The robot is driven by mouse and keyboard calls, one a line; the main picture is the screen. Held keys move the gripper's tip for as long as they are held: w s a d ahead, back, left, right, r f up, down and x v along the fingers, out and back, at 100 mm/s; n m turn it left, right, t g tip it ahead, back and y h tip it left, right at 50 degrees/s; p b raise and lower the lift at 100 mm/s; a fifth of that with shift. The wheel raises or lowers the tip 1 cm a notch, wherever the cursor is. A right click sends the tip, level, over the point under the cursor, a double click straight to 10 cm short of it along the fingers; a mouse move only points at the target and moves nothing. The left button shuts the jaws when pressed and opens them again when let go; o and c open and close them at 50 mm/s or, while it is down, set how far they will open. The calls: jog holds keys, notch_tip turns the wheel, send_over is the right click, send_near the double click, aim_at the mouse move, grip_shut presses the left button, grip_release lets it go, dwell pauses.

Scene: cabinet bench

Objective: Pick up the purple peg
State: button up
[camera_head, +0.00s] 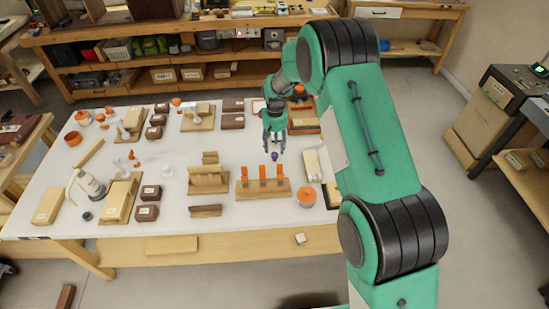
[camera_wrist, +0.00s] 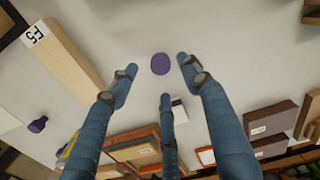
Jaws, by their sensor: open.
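A small purple peg (camera_head: 275,156) stands on the white table, just below my gripper (camera_head: 274,146) in the head view. In the wrist view, the round purple top (camera_wrist: 160,64) shows against the white surface, just beyond the fingertips of my gripper (camera_wrist: 160,82). My gripper points down with its fingers spread, open and empty. The peg is apart from the fingers. A second small purple item (camera_wrist: 38,125) lies at the left of the wrist view; I cannot tell its exact shape.
A wooden rack with orange pieces (camera_head: 264,187) stands in front of the peg. A pale labelled block (camera_head: 312,165) is to its right, also seen in the wrist view (camera_wrist: 62,55). Dark boxes (camera_head: 232,121) and orange-edged trays lie nearby. The table (camera_head: 225,150) around the peg is clear.

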aim_at(274, 154)
jog(key=shift+f, duration=0.45)
jog(key=shift+a+f+b, duration=0.1)
jog(key=shift+f+b, duration=0.6)
jog(key=shift+f, duration=1.85)
jog(key=shift+s, duration=0.1)
jog(key=shift+c, duration=0.2)
jog(key=c, duration=0.9)
